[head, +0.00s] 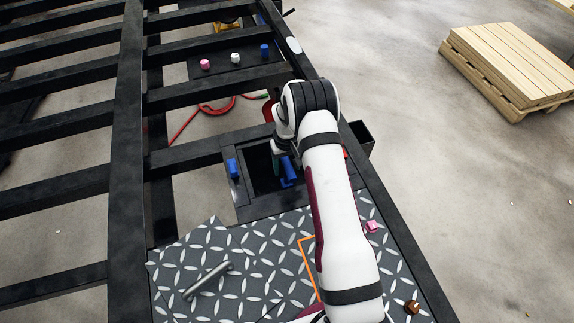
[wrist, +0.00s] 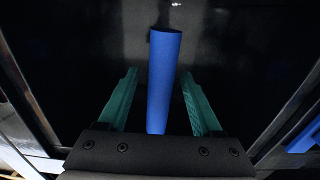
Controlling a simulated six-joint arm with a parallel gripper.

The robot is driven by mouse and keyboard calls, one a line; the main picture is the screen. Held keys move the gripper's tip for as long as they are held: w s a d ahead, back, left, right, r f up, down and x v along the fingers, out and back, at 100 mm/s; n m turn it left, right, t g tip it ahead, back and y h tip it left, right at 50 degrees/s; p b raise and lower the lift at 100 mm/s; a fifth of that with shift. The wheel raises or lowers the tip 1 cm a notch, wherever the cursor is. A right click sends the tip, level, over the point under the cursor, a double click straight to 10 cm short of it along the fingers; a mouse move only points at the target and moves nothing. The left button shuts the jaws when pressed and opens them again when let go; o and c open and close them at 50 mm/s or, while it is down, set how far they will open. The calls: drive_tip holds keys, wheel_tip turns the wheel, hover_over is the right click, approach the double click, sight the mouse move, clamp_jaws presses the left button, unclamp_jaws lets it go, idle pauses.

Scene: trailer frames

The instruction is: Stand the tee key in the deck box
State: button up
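The deck box (head: 257,184) is a dark, open well in the frame, beside the tread plate. A blue bar (head: 289,172), which I take to be part of the tee key, shows inside it, partly hidden by my arm. In the wrist view the blue bar (wrist: 163,95) runs lengthwise between the green fingers of my gripper (wrist: 158,76), with dark gaps on both sides. My gripper (head: 281,161) is open at the box, mostly hidden behind my wrist in the head view. I cannot tell whether the key stands or leans; its lower part is hidden.
A blue piece (head: 233,168) sits on the box's left edge. The tread plate (head: 240,275) has a grey handle (head: 208,281), a pink piece (head: 372,226) and a brown piece (head: 411,307). Black frame beams (head: 128,130) lie left. Pink, white and blue knobs (head: 235,58) stand behind; a pallet (head: 510,65) is far right.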

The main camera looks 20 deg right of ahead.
wheel_tip(320, 180, up, 16)
drive_tip(key=s+a+r+m, duration=0.2)
drive_tip(key=s+a+r, duration=0.2)
drive_tip(key=s+r, duration=0.45)
drive_tip(key=s+a+r+m+y, duration=0.1)
drive_tip(key=s+a+r, duration=0.1)
drive_tip(key=s, duration=1.1)
drive_tip(key=s+a+r+m+y, duration=0.1)
drive_tip(key=s+a, duration=0.3)
drive_tip(key=s, duration=0.9)
drive_tip(key=shift+r+m, duration=0.8)
drive_tip(key=shift+r, duration=0.1)
drive_tip(key=shift+s, duration=0.1)
